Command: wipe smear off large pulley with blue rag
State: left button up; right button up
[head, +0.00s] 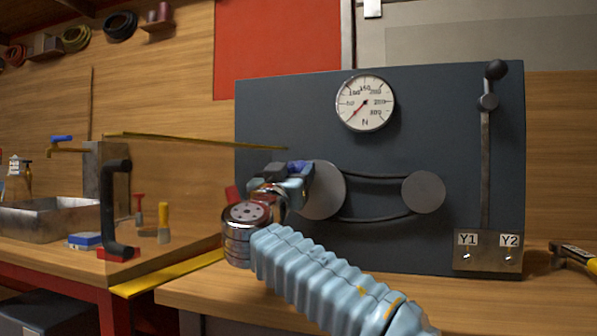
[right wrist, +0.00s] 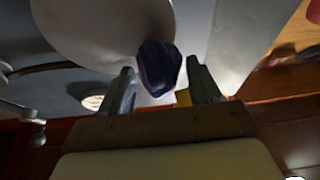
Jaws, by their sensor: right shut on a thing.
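The large pulley (head: 322,190) is a grey disc on the dark upright panel (head: 290,110), joined by a dark belt to a smaller pulley (head: 423,193). My right gripper (head: 298,184) is at the large pulley's left side and hides part of it. It is shut on the blue rag (head: 299,166), a small dark-blue bundle. In the right wrist view the rag (right wrist: 158,68) sits between the two fingertips, against or very near the large pulley's face (right wrist: 95,25); contact is unclear. No smear can be made out. My left gripper is not in view.
The panel also carries a round gauge (head: 365,103), a lever with a black knob (head: 495,70) and a Y1/Y2 plate (head: 487,250). A metal sink (head: 50,218) and a black handle (head: 115,210) are at the left.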

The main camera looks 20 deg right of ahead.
jog(key=shift+s+a+f+b, duration=0.1)
jog(key=shift+s+a+b, duration=0.15)
jog(key=shift+s+b, duration=0.1)
jog(key=s+a+b, duration=0.2)
jog(key=s, duration=0.1)
jog(key=shift+s+a, duration=0.4)
jog(key=shift+s, duration=0.25)
jog(key=shift+s+a+b, duration=0.4)
jog(key=shift+s+a, duration=0.05)
jog(key=shift+s, duration=0.2)
jog(key=shift+s+a+b, duration=0.4)
jog(key=shift+s, duration=0.2)
